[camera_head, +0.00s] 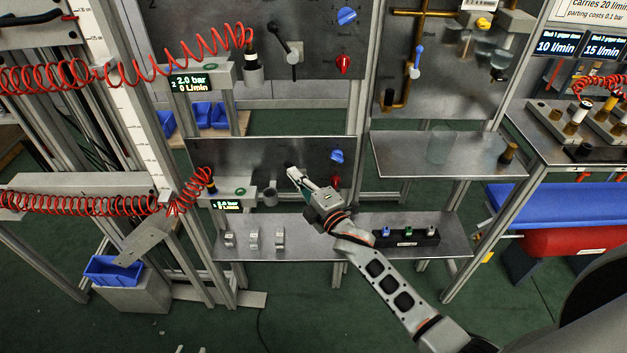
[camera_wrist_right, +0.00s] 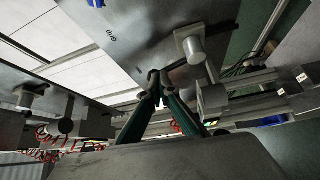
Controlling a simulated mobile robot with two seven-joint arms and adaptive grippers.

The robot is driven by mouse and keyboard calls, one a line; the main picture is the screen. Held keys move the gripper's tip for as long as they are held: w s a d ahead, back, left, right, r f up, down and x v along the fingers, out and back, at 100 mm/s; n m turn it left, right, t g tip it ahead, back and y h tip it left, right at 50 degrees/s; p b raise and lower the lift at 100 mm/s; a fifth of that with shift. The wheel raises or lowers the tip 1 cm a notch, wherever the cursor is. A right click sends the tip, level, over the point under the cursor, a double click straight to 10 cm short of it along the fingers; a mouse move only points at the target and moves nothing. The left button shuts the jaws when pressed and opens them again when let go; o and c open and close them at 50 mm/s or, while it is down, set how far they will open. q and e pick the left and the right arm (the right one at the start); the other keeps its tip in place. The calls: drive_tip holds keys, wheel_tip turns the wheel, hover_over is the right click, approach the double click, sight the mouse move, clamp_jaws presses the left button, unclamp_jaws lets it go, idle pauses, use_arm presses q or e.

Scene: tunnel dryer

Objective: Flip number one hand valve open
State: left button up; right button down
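The lower metal panel (camera_head: 240,155) holds a blue knob (camera_head: 337,156) and a red knob (camera_head: 336,181). My right gripper (camera_head: 294,174) reaches up in front of this panel, left of the knobs. A metal cylindrical part (camera_wrist_right: 193,48) stands just right of and beyond the tips. My left gripper is out of view.
The upper panel has a similar valve with a black lever (camera_head: 280,38). A shelf (camera_head: 320,240) below carries small metal blocks and a black block (camera_head: 406,238). Displays (camera_head: 226,204) and coiled red hoses (camera_head: 90,201) lie left. Posts flank the lower panel.

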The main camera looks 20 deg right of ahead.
drive_tip(key=v, duration=1.2)
drive_tip(key=shift+a+f, duration=0.1)
drive_tip(key=s+d+f+m+g+h, duration=0.2)
drive_tip(key=s+f+m+g, duration=0.4)
drive_tip(key=s+f+m, duration=1)
drive_tip(key=s+f+h, duration=0.1)
drive_tip(key=s, duration=0.4)
drive_tip(key=shift+s+f+g, duration=0.15)
drive_tip(key=shift+s+g, duration=0.05)
drive_tip(key=shift+g, duration=0.2)
